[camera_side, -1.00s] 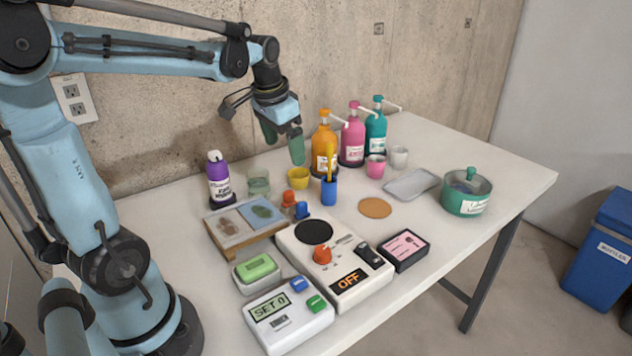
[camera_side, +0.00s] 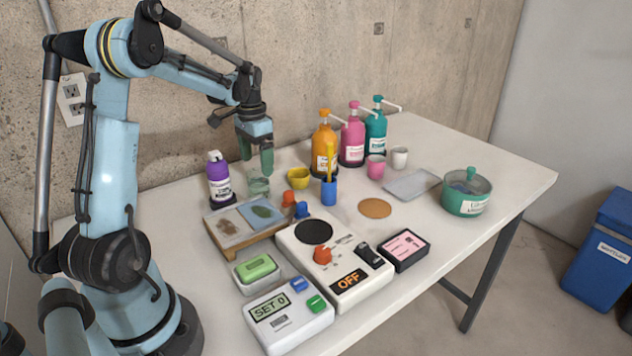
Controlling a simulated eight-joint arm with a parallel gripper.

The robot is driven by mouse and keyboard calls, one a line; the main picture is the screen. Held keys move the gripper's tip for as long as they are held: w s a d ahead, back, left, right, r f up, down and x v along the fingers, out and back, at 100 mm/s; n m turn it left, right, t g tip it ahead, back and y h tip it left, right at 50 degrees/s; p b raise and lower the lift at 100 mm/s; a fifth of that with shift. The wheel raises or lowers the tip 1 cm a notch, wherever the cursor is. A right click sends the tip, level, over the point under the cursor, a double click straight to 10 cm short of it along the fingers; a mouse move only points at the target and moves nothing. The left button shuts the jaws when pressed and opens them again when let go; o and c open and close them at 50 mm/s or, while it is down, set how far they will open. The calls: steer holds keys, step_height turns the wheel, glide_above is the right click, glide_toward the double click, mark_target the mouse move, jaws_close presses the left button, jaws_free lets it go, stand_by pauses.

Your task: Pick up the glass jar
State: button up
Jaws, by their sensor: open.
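The glass jar (camera_side: 259,188) is a small, clear, greenish jar standing upright on the white table. It is right of the purple bottle and behind the wooden stand. My gripper (camera_side: 257,165) points down just above the jar with its green fingers apart. The fingertips are close to the jar's rim, and one finger overlaps it in the picture. I cannot tell whether they touch it. Nothing is held between the fingers.
Close by are a purple bottle (camera_side: 219,177) on the left, a yellow bowl (camera_side: 298,178) on the right, and a wooden stand (camera_side: 243,225) in front. Pump bottles (camera_side: 324,145) stand behind. The table's right side (camera_side: 500,165) has free room.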

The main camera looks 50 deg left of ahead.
mark_target(258, 179)
steer(key=shift+s+d+f, duration=0.1)
steer(key=shift+f, duration=2.95)
steer(key=c, duration=1.2)
steer(key=shift+r, duration=0.2)
steer(key=shift+c, duration=0.2)
steer(key=shift+r, duration=1.4)
steer(key=w+d+r, duration=0.1)
steer(key=d+r, duration=0.6)
steer(key=d, duration=0.4)
steer(key=shift+w+d+r, duration=0.2)
steer(key=shift+w+r, duration=0.15)
steer(key=shift+r, duration=0.05)
